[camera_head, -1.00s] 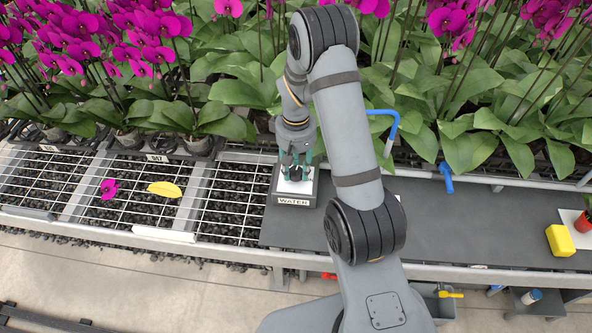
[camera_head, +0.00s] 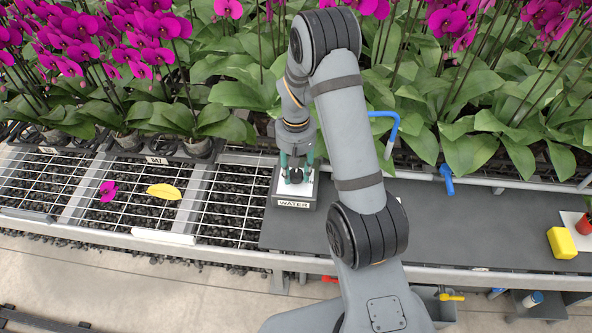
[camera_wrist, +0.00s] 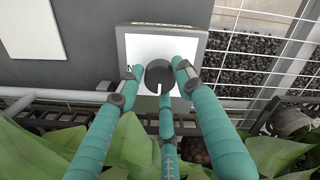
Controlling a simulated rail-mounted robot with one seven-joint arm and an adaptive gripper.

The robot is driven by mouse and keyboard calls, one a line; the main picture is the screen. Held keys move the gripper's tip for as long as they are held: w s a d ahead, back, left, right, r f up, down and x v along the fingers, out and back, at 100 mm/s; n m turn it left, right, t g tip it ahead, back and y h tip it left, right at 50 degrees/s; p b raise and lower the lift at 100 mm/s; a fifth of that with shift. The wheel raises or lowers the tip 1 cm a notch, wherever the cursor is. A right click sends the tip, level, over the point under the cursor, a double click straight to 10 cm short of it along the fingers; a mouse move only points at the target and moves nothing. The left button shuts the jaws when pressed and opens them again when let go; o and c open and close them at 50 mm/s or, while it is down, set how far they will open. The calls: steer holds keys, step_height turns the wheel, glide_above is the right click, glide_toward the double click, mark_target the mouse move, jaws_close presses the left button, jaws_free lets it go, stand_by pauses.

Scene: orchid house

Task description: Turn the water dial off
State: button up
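The water dial is a round black knob (camera_wrist: 159,75) on a white-faced box (camera_wrist: 200,28); in the head view the box front (camera_head: 292,204) reads WATER. In the wrist view a short white mark on the knob points down the picture, towards my middle finger. A letter, perhaps an N, shows by the left fingertip; other markings are hidden by the fingers. My gripper (camera_wrist: 158,80) has three teal fingers placed around the knob, one left, one right, one below. A small gap shows at the left, so it looks open. In the head view my gripper (camera_head: 296,172) is over the box.
A grey bench top (camera_head: 460,215) stretches right of the box, mostly clear, with a yellow block (camera_head: 561,242). Wire mesh (camera_head: 235,200) lies left, with a yellow leaf (camera_head: 164,191) and a fallen petal (camera_head: 107,191). Potted orchids crowd behind.

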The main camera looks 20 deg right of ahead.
mark_target(296, 173)
steer(key=o, duration=0.4)
steer(key=shift+c, duration=0.2)
step_height(296, 173, up, 12)
stand_by(0.4)
stand_by(0.3)
step_height(296, 173, down, 12)
steer(key=shift+f, duration=0.1)
stand_by(0.5)
